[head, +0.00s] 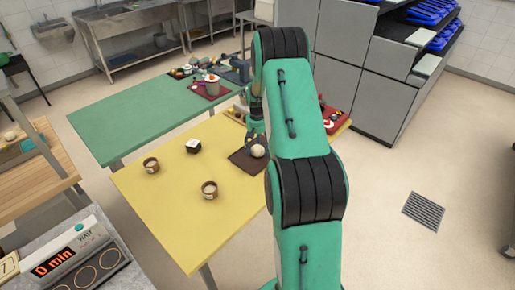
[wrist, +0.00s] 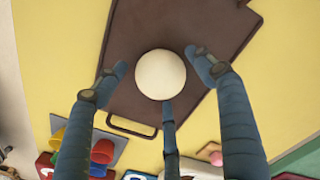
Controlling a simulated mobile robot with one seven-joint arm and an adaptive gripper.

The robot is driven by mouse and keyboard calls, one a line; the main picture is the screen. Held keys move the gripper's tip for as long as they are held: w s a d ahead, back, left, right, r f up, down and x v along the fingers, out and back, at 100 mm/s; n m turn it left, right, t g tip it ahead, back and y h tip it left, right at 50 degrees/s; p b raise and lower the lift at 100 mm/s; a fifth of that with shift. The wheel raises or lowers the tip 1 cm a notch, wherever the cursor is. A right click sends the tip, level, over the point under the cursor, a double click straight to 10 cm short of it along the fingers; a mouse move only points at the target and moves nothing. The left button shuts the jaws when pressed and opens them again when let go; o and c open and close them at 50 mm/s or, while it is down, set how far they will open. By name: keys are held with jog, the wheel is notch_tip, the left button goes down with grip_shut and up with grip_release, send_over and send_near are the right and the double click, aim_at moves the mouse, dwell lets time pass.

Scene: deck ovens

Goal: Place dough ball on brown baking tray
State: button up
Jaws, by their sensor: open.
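The dough ball (head: 258,151) is pale and round. It rests on the brown baking tray (head: 238,161) on the yellow table. In the wrist view the ball (wrist: 160,75) lies on the tray (wrist: 135,35), near the tray's handled end. My gripper (wrist: 158,78) is open, with its fingers spread around the ball. The lower finger's tip is very close to the ball, and I cannot tell if it touches. The side fingers are apart from it. In the head view my arm hides part of the tray, and my gripper (head: 255,128) is just behind the ball.
Two brown cups (head: 151,164) (head: 209,189) and a black-and-white block (head: 193,146) stand on the yellow table (head: 165,210). A red tray (head: 333,113) with items lies right of my arm. A green table (head: 130,112) adjoins behind. The yellow table's front is clear.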

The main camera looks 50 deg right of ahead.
aim_at(256, 147)
notch_tip(256, 147, up, 12)
jog(key=p, duration=0.2)
dwell(0.4)
jog(key=shift+w+r, duration=0.1)
jog(key=shift+a+r, duration=0.1)
dwell(0.4)
jog(key=s+a+r+n+t+h, duration=0.1)
jog(key=s+a+r, duration=0.2)
jog(key=a+r, duration=1)
jog(key=s+a+r+n+t, duration=0.1)
jog(key=s+a+r+t, duration=0.1)
jog(key=a+r, duration=1.15)
jog(key=s+a+r+n+t, duration=0.1)
jog(key=s+a+r, duration=0.3)
jog(key=s+a, duration=0.85)
jog(key=s+a+f+n+t+y, duration=0.1)
jog(key=s+a, duration=0.9)
jog(key=s, duration=0.2)
jog(key=shift+s+a+t, duration=0.2)
jog(key=shift+a+t, duration=0.2)
